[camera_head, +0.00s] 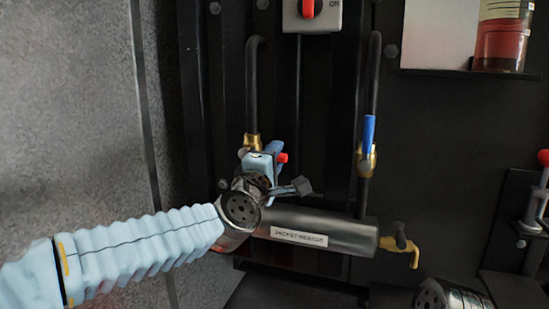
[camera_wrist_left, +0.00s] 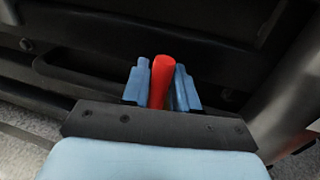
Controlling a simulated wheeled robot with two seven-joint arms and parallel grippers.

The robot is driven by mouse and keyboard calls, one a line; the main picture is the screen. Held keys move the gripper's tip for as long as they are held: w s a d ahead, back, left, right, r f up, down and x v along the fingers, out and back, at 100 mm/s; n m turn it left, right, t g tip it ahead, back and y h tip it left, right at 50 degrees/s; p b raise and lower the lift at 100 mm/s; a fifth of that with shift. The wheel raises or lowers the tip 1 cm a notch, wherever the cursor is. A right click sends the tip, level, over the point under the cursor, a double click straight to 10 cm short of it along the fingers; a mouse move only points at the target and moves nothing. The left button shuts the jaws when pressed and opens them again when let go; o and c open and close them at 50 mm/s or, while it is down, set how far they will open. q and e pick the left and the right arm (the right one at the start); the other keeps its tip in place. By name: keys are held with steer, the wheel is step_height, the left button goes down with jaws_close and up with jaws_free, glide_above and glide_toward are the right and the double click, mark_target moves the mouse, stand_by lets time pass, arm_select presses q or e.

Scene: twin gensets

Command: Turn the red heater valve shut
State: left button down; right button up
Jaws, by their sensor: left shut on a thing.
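In the left wrist view the red handle (camera_wrist_left: 161,80) stands between the two blue fingers. My left gripper (camera_head: 274,160) is shut on it; its fingers also show in the left wrist view (camera_wrist_left: 163,88). A brass fitting (camera_head: 252,142) shows just above the gripper. The gripper and wrist hide most of the valve body. My right gripper is out of view.
A blue-handled valve (camera_head: 369,135) sits on the right pipe. A brass tap (camera_head: 400,243) sticks out at the heater's right end. A red-knobbed switch (camera_head: 309,10) is above. A jar of red liquid (camera_head: 502,40) stands on a shelf at the upper right.

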arm_select(q)
steer(key=shift+f, duration=0.1)
steer(key=c, duration=1)
jaws_free()
steer(key=b+v, duration=0.2)
steer(key=v, duration=1.1)
steer(key=shift+s, duration=0.35)
steer(key=shift+a+f, duration=0.1)
steer(key=shift+a, duration=0.05)
